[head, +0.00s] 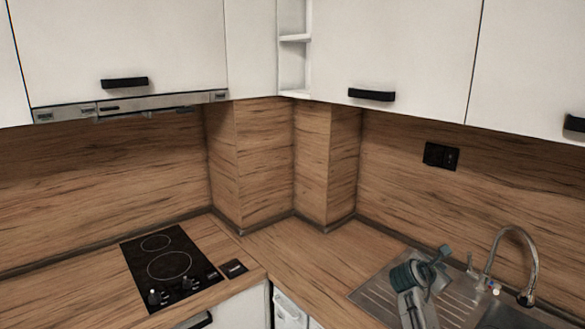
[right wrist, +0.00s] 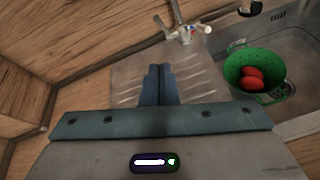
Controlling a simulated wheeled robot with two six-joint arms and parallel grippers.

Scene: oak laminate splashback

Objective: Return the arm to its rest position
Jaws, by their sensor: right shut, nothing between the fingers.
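My right gripper (head: 440,256) is in the lower right of the head view, over the ribbed steel drainboard left of the sink basin. In the right wrist view its two fingers (right wrist: 158,75) are together with nothing between them. My left gripper is not in view.
The steel drainboard (head: 373,291) lies under my right arm, with a curved tap (head: 533,262) to its right. A green colander (right wrist: 238,88) with red items (right wrist: 254,74) sits in the sink. A black hob (head: 190,262) is at left. White cupboards (head: 395,50) hang above. The corner worktop (head: 290,248) is clear.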

